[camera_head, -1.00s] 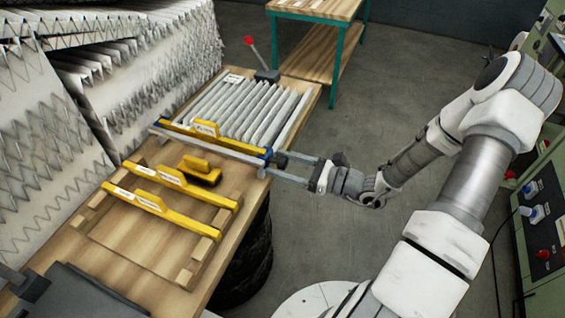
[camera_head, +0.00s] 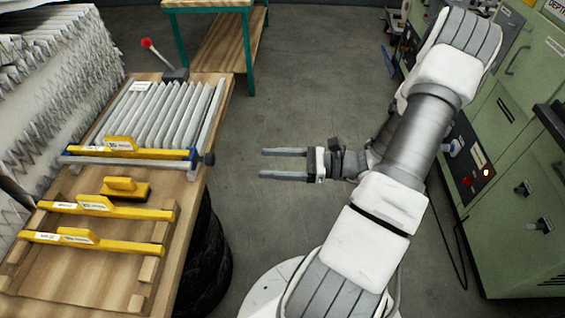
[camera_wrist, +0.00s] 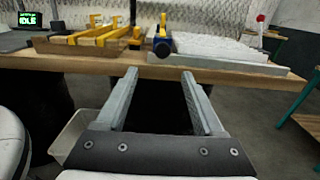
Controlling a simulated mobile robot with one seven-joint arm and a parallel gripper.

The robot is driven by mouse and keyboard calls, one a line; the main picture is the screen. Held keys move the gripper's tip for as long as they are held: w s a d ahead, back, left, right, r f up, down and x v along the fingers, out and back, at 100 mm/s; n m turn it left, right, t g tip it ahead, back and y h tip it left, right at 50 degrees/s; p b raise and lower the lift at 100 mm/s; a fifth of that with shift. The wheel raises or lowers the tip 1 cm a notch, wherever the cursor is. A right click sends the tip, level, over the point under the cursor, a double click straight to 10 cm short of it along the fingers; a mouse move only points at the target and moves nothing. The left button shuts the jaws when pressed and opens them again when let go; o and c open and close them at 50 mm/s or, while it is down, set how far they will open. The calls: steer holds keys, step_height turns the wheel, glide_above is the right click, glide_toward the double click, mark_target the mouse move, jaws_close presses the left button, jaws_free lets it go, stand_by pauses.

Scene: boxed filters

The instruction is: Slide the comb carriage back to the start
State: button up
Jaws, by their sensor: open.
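The comb carriage (camera_head: 105,150) is a yellow bar with a raised yellow grip, a blue end and a dark knob on its right. It lies across the near end of the white pleats (camera_head: 160,110), on the bench's metal rails (camera_head: 212,120). In the wrist view its blue end (camera_wrist: 162,46) is ahead, beyond the fingertips. My gripper (camera_head: 263,163) is open and empty, out over the floor to the right of the bench and apart from the carriage. Its two fingers (camera_wrist: 160,75) point toward the bench edge in the wrist view.
Two yellow combs (camera_head: 140,212) and a yellow-handled brush (camera_head: 124,187) lie on the wooden bench (camera_head: 110,272) nearer the camera. A red-knobbed lever (camera_head: 147,44) stands at the far end. Green cabinets (camera_head: 510,130) line the right. Floor between is clear.

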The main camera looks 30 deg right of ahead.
steer(key=shift+v, duration=1.2)
steer(key=s+a+r+n+g+h, duration=0.1)
steer(key=s+a+r+n+h, duration=0.2)
steer(key=r+n, duration=0.4)
steer(key=s+a+r+n+g+h, duration=0.2)
steer(key=a+r+n+h, duration=0.3)
steer(key=n, duration=0.4)
steer(key=s+a+r+n+g+h, duration=0.2)
steer(key=s+a+r+n+h, duration=0.1)
steer(key=r+n+h, duration=0.3)
step_height(320, 180, up, 3)
steer(key=a+n, duration=0.1)
steer(key=n, duration=0.2)
steer(key=shift+s+a+h, duration=0.3)
steer(key=shift+f, duration=0.1)
stand_by(0.3)
